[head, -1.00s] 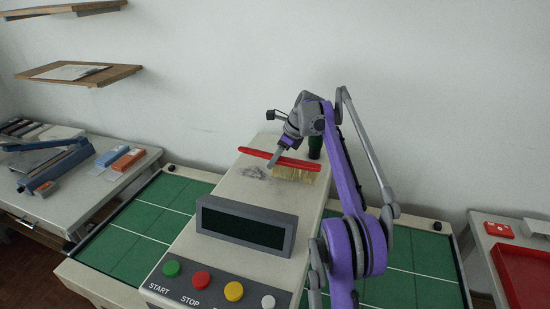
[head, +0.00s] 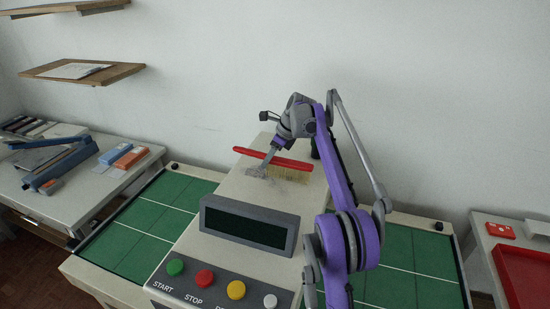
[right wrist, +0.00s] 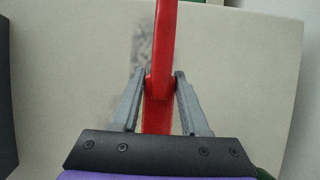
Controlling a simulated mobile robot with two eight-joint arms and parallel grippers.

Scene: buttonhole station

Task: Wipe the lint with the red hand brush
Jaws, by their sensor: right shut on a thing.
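The red hand brush (head: 295,162) is held by my right gripper (head: 267,160) over the top of the pale machine. Its tan bristles (head: 290,174) hang down at or just above the surface; I cannot tell if they touch. The grey lint (head: 253,171) is a smudged patch on the machine top, at the left end of the bristles and partly behind the gripper. In the right wrist view, both fingers (right wrist: 160,80) close on the red handle (right wrist: 165,35), and lint (right wrist: 144,45) shows along its left side. My left gripper is out of view.
The machine has a dark display (head: 248,225) in front of the lint and several coloured buttons below. A dark green item stands behind the brush, mostly hidden by my arm. A green-topped table (head: 150,215) lies around. A red tray (head: 520,275) is at right.

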